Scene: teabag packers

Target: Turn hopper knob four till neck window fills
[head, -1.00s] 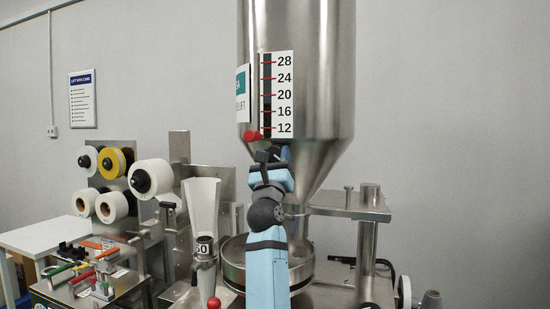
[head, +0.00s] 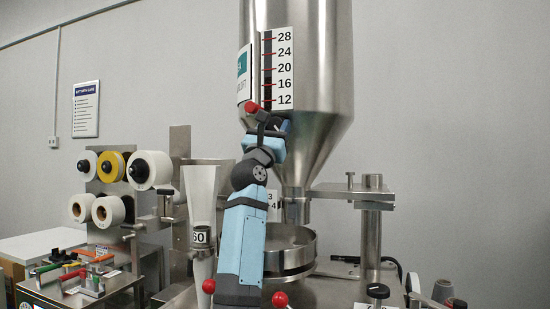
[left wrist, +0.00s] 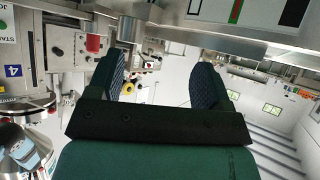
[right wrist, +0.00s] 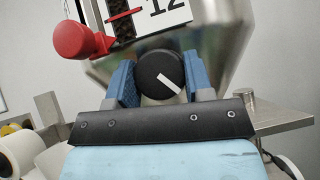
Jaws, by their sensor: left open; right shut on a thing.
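The steel hopper (head: 325,60) stands in the middle of the head view, with a gauge plate (head: 284,68) marked 12 to 28. My right gripper (head: 272,122) is at the hopper's cone, below the gauge. In the right wrist view its blue fingers are shut on a round black knob (right wrist: 158,72) with a white pointer line slanting down to the right. In the head view the gripper mostly hides this knob. A small numbered plate (head: 273,205) at the hopper's neck is partly hidden by my right arm. My left gripper (left wrist: 157,75) is open and empty.
A red ball knob (head: 253,107) is close left of my right gripper. A round pan (head: 290,250) sits under the neck, beside a steel post (head: 370,235). Bare wall is at right.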

